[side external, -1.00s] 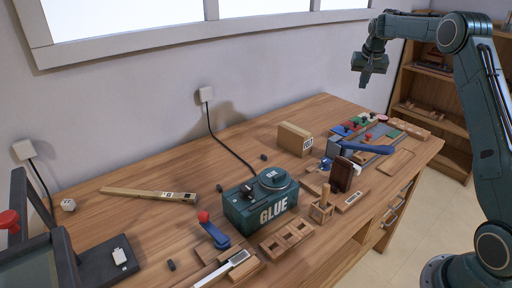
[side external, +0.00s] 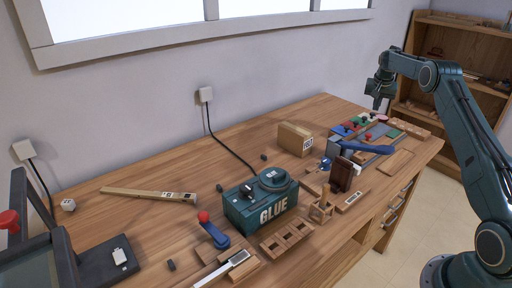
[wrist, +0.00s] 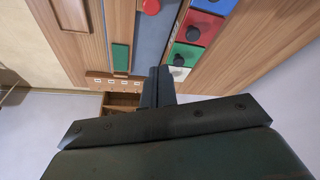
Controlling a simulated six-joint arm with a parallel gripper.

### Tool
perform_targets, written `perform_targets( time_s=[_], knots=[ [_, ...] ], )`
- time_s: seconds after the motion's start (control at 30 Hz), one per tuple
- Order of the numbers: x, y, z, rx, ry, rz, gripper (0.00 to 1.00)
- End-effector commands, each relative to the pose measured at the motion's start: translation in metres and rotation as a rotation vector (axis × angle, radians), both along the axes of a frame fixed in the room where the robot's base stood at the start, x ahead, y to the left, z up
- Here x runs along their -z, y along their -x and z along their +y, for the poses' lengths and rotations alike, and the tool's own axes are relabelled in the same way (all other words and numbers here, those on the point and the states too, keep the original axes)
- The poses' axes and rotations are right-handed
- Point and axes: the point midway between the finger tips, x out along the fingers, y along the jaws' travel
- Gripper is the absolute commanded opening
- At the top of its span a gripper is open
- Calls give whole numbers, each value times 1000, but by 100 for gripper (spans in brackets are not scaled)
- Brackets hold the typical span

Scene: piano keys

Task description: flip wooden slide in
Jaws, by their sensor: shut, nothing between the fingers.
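I cannot tell for sure which piece is the wooden slide. A dark brown wooden piece (side external: 342,173) stands upright on a light wooden base (side external: 350,201) near the bench's front edge. My gripper (side external: 377,107) is at the far right end of the bench, above the colored tiles and well apart from the brown piece. In the wrist view my gripper's fingers (wrist: 157,72) are together, empty, and point at the edge of a grey strip (wrist: 150,45) beside the tiles. The brown piece is not in the wrist view.
Colored knobbed tiles (wrist: 187,54), a green strip (wrist: 121,57) and a red knob (wrist: 151,6) lie near my gripper. A blue lever (side external: 368,148), a cardboard box (side external: 294,139) and a green glue box (side external: 261,203) stand along the bench.

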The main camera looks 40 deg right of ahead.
Motion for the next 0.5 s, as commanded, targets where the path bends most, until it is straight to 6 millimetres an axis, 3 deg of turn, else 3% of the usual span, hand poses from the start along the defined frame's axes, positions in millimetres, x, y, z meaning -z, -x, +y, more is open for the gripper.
perform_targets(
  time_s=[0.5],
  knots=[
    [12, -2, -4, -1, 0, 0, 0]
  ],
)
